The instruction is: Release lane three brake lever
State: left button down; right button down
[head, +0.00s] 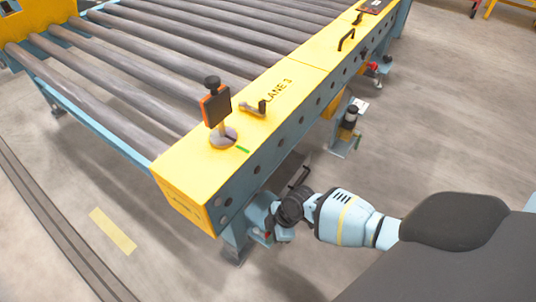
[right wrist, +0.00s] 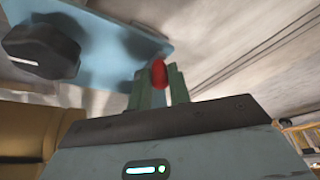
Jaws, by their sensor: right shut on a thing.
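The right gripper (right wrist: 160,83) is shut on a small red knob (right wrist: 158,72), which shows between its two greenish fingers in the right wrist view. In the head view my right arm reaches in from the right, and the right gripper (head: 271,226) is low beside the light blue leg under the near end of the yellow LANE 3 beam (head: 281,93). My wrist hides most of the lever that the red knob seems to belong to. The left gripper is not in view.
Grey conveyor rollers (head: 134,75) lie left of the beam. An orange-edged black device (head: 216,105) stands on a post at the beam's near end, with a small handle (head: 254,108) close by. A black cylinder (head: 350,116) sits on a bracket farther along.

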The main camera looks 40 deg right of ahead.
jog(key=shift+d, duration=0.1)
dwell(0.5)
jog(key=c, duration=1.6)
grip_release()
jog(key=p+v, duration=0.3)
jog(key=v, duration=0.4)
jog(key=shift+d+r, duration=0.15)
jog(key=shift+r, duration=0.2)
